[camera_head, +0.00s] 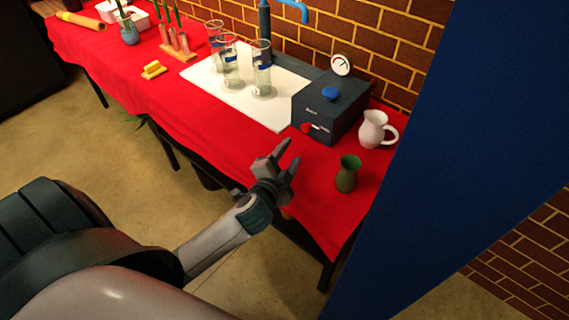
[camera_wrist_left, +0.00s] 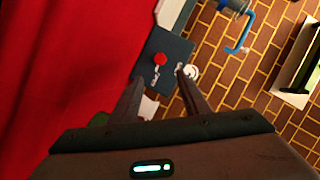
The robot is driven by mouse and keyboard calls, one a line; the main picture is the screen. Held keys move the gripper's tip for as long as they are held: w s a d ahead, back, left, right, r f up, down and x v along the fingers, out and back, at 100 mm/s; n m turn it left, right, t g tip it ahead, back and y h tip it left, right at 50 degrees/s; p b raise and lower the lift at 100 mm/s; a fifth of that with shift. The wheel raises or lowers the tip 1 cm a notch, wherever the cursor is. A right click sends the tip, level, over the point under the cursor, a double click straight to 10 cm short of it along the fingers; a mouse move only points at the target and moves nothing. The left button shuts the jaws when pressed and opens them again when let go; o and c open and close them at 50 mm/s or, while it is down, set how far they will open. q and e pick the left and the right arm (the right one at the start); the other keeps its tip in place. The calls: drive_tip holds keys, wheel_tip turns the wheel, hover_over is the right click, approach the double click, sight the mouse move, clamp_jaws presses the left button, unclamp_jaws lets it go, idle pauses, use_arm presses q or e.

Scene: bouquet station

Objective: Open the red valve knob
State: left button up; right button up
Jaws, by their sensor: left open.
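The red valve knob (camera_head: 306,127) is on the front face of a dark grey box (camera_head: 324,108) at the right part of the table. It also shows in the left wrist view (camera_wrist_left: 160,59), beyond the fingertips. My left gripper (camera_head: 289,154) is open and empty. It is in front of the box, over the table's near side, apart from the knob. In the left wrist view its two fingers (camera_wrist_left: 159,77) point toward the box. My right gripper is in neither view.
A blue knob (camera_head: 331,94) and a gauge (camera_head: 341,64) sit on the box. A white pitcher (camera_head: 374,130) and green vase (camera_head: 347,174) stand right of it. Several glasses (camera_head: 261,72) stand on a white board (camera_head: 276,112). A blue panel (camera_head: 470,130) rises at right.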

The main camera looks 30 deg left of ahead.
use_arm(q)
drive_tip(key=shift+v, duration=2)
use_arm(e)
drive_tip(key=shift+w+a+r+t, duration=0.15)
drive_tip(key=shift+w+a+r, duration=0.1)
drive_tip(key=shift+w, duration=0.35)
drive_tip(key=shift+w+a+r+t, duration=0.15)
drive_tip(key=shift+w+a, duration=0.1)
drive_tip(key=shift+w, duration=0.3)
use_arm(q)
drive_tip(key=shift+f, duration=0.1)
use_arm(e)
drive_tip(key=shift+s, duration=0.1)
